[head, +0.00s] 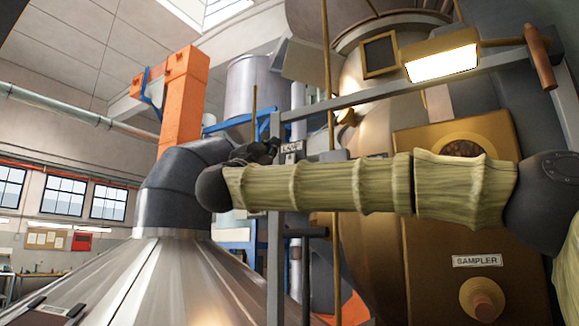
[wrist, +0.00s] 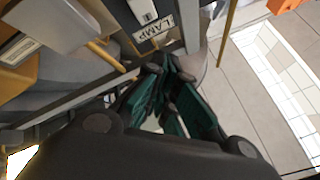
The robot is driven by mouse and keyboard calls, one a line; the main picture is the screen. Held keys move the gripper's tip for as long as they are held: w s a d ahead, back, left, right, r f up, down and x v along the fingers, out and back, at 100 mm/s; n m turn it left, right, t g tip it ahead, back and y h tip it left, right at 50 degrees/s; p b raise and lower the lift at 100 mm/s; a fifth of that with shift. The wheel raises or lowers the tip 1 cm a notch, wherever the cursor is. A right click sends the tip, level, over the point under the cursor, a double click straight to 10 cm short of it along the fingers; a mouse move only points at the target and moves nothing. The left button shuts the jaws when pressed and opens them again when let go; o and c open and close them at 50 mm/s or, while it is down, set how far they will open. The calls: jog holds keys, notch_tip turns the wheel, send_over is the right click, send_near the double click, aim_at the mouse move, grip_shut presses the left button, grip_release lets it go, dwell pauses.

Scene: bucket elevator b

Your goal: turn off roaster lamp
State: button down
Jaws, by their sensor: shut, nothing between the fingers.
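The roaster lamp (head: 441,65) is lit, a bright white panel in a brass housing at the upper right of the head view. Its glow shows at the lower left of the wrist view (wrist: 20,162). A white switch box (wrist: 143,10) with a LAMP label (wrist: 153,27) sits on the grey frame at the top of the wrist view. A small label by the frame post shows in the head view (head: 291,147). My gripper (wrist: 172,82) has teal fingers, shut and empty, below the label and apart from it. In the head view my gripper (head: 262,150) is dark, just left of the label.
The brass roaster body (head: 455,220) with a SAMPLER label (head: 477,261) stands at the right. Grey frame bars (head: 275,230) and thin brass rods (head: 327,80) stand close to my gripper. A silver cone hood (head: 150,280) fills the lower left.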

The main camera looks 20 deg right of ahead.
aim_at(292, 155)
jog(key=shift+w+d+f, duration=0.25)
jog(key=shift+w+d, duration=0.65)
jog(key=shift+d, duration=0.25)
jog(key=shift+w+d+f, duration=0.2)
jog(key=shift+w+d, duration=0.7)
jog(key=shift+d, duration=0.25)
jog(key=shift+w+d+f, duration=0.15)
jog(key=shift+w+d, duration=0.3)
jog(key=shift+d, duration=0.1)
dwell(0.7)
jog(key=shift+s+a, duration=0.1)
jog(key=shift+a, duration=0.05)
jog(key=shift+s+a+b, duration=0.35)
jog(key=shift+s+a, duration=0.05)
jog(key=shift+a, duration=0.15)
dwell(0.4)
jog(key=s+a, duration=0.1)
jog(key=a, duration=0.1)
jog(key=s+a+r+b, duration=0.1)
jog(key=s+a, duration=0.1)
dwell(0.5)
jog(key=shift+d, duration=0.15)
dwell(0.3)
